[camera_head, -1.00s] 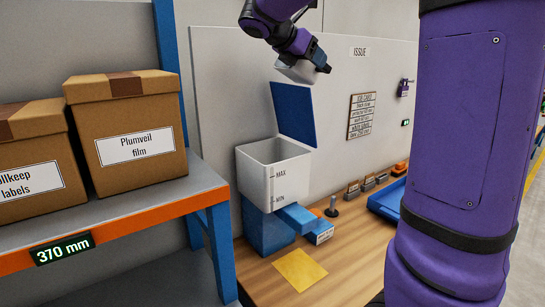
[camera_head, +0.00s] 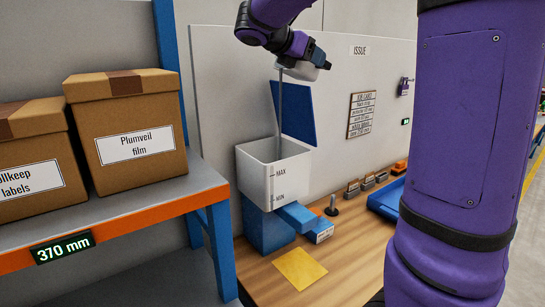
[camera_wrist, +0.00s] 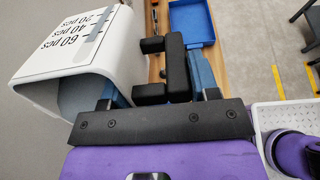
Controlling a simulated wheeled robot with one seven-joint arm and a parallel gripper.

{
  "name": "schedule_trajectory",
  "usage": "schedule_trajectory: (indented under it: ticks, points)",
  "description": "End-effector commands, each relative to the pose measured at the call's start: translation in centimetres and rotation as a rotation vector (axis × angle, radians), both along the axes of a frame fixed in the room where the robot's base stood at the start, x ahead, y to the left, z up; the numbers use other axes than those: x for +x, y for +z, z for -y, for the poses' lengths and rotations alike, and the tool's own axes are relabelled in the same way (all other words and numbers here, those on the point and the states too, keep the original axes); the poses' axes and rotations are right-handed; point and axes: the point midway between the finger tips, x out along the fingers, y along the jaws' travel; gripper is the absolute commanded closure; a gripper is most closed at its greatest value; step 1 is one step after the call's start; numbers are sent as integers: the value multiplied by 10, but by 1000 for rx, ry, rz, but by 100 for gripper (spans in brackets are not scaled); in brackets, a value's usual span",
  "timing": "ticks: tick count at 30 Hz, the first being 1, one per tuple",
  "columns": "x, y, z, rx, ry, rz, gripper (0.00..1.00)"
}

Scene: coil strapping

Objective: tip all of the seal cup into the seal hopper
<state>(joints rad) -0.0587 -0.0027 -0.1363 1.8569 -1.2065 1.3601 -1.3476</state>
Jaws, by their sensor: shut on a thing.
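The white seal cup (camera_head: 296,71) is tipped high above the seal hopper, held by my gripper (camera_head: 318,58). In the wrist view the cup (camera_wrist: 75,50) shows printed piece marks, and some grey shows inside its mouth. A thin grey stream (camera_head: 281,110) falls from the cup into the hopper's open top. The seal hopper (camera_head: 284,180) is a white box with MAX and MIN marks, its blue lid (camera_head: 296,115) standing open behind. The level inside the hopper is hidden by its front wall.
The hopper sits on a blue base (camera_head: 265,230) on the wooden bench. A yellow square (camera_head: 300,269) lies in front. A blue tray (camera_head: 386,199) is at the right. A shelf with boxes (camera_head: 127,130) stands at the left, and a back panel (camera_head: 230,70) is close behind.

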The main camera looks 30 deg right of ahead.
Motion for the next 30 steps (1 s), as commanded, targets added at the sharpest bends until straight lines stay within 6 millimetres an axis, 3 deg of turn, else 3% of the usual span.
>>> schedule_trajectory:
  ticks: [30]
  points:
    - [0,2,-6,-114,0,4,100]
